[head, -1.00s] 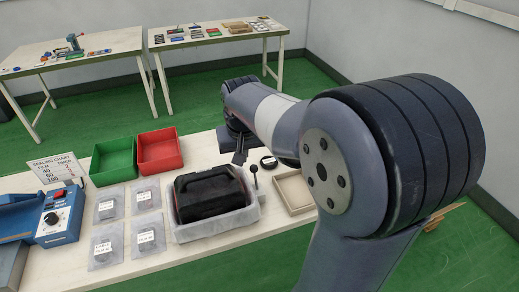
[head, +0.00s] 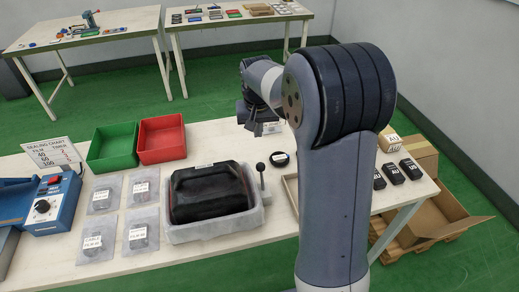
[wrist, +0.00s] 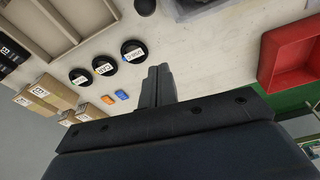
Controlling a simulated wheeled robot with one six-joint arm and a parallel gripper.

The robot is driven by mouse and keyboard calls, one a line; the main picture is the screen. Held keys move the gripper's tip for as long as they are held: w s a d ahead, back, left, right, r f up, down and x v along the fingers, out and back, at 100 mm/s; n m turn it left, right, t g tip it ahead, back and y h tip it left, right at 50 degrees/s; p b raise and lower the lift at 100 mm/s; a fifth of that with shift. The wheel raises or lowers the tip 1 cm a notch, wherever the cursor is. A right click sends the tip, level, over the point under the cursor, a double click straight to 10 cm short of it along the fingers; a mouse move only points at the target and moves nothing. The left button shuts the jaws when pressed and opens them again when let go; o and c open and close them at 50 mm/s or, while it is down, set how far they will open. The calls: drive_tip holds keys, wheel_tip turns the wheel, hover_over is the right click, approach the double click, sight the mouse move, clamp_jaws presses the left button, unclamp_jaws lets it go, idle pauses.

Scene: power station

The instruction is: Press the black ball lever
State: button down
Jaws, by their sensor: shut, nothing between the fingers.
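The black ball lever (head: 261,168) stands upright at the right side of the grey tray holding a black case (head: 208,192). Its ball shows at the top edge of the wrist view (wrist: 145,6). My gripper (head: 258,128) is over the far part of the table, beyond the lever and apart from it. In the wrist view my gripper (wrist: 158,72) has its two fingers together with nothing between them. The ball lies beyond the fingertips, towards the top of that view.
Black round discs (wrist: 132,50) lie beside the fingers. A red bin (head: 161,140) and green bin (head: 113,147) stand at the back. A shallow wooden tray (head: 290,190) is right of the lever, partly hidden by my arm. Boxes (wrist: 43,95) stand near the table end.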

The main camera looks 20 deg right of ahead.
sight(262, 177)
wheel_tip(262, 177, down, 9)
drive_tip(key=s+p, duration=0.2)
idle(0.6)
drive_tip(key=shift+s+b, duration=0.2)
drive_tip(key=shift+b, duration=0.3)
